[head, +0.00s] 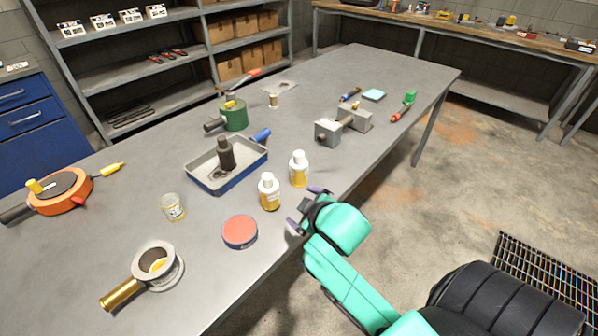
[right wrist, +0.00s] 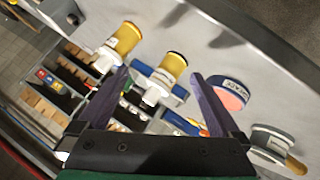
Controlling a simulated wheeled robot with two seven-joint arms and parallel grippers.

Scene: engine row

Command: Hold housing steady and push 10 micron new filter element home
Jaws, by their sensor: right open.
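A grey metal housing (head: 177,272) with a round open top and a brass cylinder at its side stands at the table's near left. It also shows at the lower right of the right wrist view (right wrist: 270,140). No filter element can be told by a 10 micron label; a dark ribbed upright piece (head: 226,153) stands in the blue-rimmed tray (head: 207,187). My right gripper (head: 306,206) is open and empty at the table's right edge, apart from the housing. Its spread fingers (right wrist: 160,80) frame a yellow-labelled bottle (right wrist: 171,66) beyond them. My left gripper is not in view.
An orange round device (head: 72,201) is at far left. A green canister (head: 236,116) stands farther back.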

